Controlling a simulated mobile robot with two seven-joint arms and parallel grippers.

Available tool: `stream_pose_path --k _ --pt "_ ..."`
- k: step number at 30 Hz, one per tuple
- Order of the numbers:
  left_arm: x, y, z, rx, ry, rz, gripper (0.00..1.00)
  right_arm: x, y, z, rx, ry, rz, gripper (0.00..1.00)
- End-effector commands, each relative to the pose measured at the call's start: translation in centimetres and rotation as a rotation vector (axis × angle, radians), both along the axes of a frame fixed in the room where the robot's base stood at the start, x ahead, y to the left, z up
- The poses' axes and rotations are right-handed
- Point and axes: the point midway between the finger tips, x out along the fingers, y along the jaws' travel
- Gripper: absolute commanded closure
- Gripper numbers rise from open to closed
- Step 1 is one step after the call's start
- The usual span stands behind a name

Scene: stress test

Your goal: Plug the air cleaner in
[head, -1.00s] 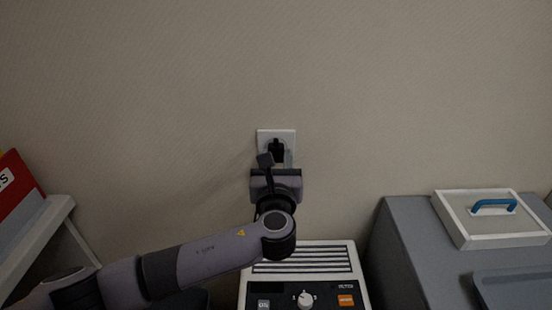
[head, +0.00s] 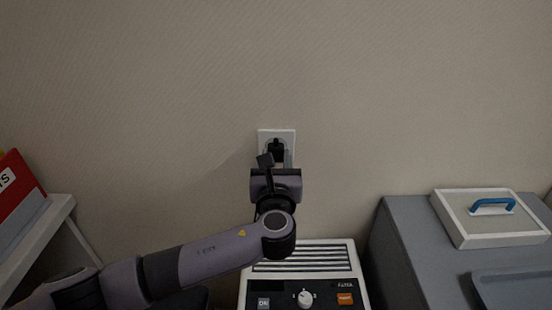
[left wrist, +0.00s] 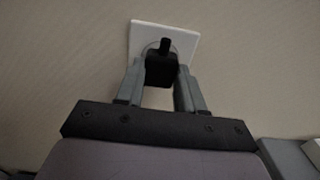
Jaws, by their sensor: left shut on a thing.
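The white wall socket (head: 290,135) is on the wall above the air cleaner (head: 304,264), and also shows in the left wrist view (left wrist: 188,38). The black plug (head: 276,148) is at the socket's face; in the left wrist view the plug (left wrist: 161,70) lies over the round recess. Whether it is fully seated I cannot tell. My left gripper (left wrist: 160,85) is shut on the plug, with one grey finger on each side of it. In the head view the gripper (head: 276,165) is just below the socket, partly hidden by its own wrist. My right gripper is not in view.
A grey cabinet (head: 400,240) stands at the right, with a white-framed box lid with a blue handle (head: 493,206) and a grey tray (head: 515,287) on it. At the left is a white shelf (head: 40,235) with a red binder (head: 18,200). The wall around the socket is bare.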

Motion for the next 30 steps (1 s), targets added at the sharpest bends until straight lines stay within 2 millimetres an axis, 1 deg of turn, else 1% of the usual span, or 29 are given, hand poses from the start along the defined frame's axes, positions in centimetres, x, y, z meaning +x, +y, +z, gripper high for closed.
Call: stream_pose_path --k 8,22,23,24,25,30 --pt "0.08 -0.01 0.00 0.000 -0.001 0.000 0.89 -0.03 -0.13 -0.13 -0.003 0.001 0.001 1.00" --pt "0.98 -0.05 0.00 0.001 -0.002 -0.001 0.89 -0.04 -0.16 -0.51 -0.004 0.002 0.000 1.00" --pt "0.95 -0.05 0.02 0.001 -0.001 -0.001 0.53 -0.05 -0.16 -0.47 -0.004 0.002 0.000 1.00" --pt "0.94 -0.04 0.03 0.001 -0.001 -0.001 0.40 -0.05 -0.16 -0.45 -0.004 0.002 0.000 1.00" --pt "0.94 -0.04 0.03 0.001 -0.001 -0.001 0.33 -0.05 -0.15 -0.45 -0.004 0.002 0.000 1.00" --pt "0.94 -0.02 0.01 0.001 -0.001 -0.001 0.33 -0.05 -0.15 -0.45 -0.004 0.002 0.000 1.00"
